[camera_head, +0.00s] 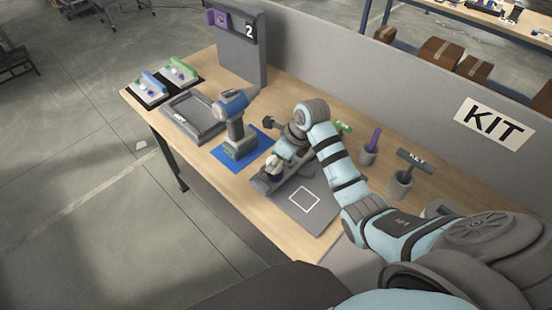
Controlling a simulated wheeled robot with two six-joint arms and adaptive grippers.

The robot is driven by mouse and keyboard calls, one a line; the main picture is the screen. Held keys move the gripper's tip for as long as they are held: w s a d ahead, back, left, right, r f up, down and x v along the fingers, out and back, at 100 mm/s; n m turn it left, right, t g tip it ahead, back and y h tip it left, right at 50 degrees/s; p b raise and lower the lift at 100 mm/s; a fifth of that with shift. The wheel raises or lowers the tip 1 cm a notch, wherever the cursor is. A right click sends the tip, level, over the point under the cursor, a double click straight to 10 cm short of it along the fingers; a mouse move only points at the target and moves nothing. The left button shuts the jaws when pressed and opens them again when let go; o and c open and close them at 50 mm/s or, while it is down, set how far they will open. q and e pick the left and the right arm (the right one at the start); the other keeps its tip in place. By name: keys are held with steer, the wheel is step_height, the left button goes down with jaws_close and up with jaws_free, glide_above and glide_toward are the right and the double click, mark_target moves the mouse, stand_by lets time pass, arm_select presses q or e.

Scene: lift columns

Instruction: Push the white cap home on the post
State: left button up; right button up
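A small white piece (273,161), which looks like the white cap, is at the front left of a grey fixture plate (322,215) on the bench. A dark purple part shows just below it; I cannot tell if this is the post or how far down the cap sits. My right arm reaches in from the right, bends at the elbow and comes down over the fixture. My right gripper (279,154) is at or just above the white piece. Its fingers are too small and overlapped to tell whether they are open or shut. My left gripper is not in view.
A blue-and-grey drill (236,122) stands on a blue mat (218,152) left of the fixture. A grey tray (176,111) lies further left. A grey partition (400,110) runs behind.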

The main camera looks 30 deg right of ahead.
steer(key=shift+f, duration=0.2)
steer(key=shift+f, duration=0.25)
steer(key=shift+s+f, duration=0.1)
steer(key=shift+f, duration=0.15)
stand_by(1.2)
steer(key=o, duration=1.2)
steer(key=o, duration=0.5)
steer(key=shift+c, duration=0.2)
steer(key=shift+r, duration=0.2)
